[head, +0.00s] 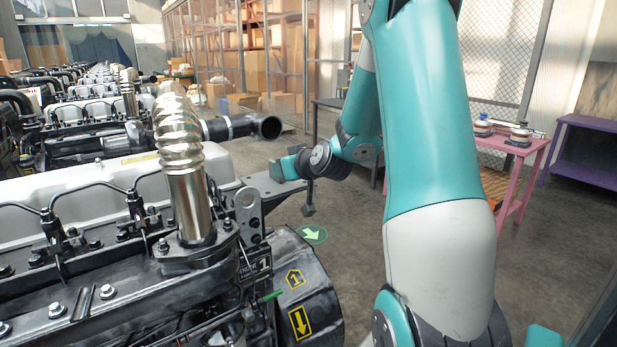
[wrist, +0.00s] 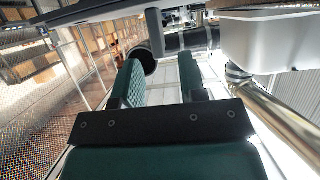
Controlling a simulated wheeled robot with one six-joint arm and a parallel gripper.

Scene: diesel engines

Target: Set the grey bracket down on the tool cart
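A grey metal bracket (head: 250,215) with round holes stands upright at the near engine's end, right of the shiny bellows pipe. A flat grey piece (head: 272,187) extends right from its top; I cannot tell whether the two are joined. My gripper (head: 276,170) is just above this flat piece, near the engine. The wrist view shows my gripper (wrist: 160,64) with its two teal fingers apart and nothing visible between them. A grey bar crosses beyond the fingertips there. A pink cart-like table (head: 516,150) stands at right; I cannot tell whether it is the tool cart.
The near engine (head: 110,260) fills the left, with its bellows pipe (head: 180,150) rising close to my gripper. A black pipe (head: 245,127) juts out behind. A purple bench (head: 590,125) stands at far right. Open floor lies between engine and tables.

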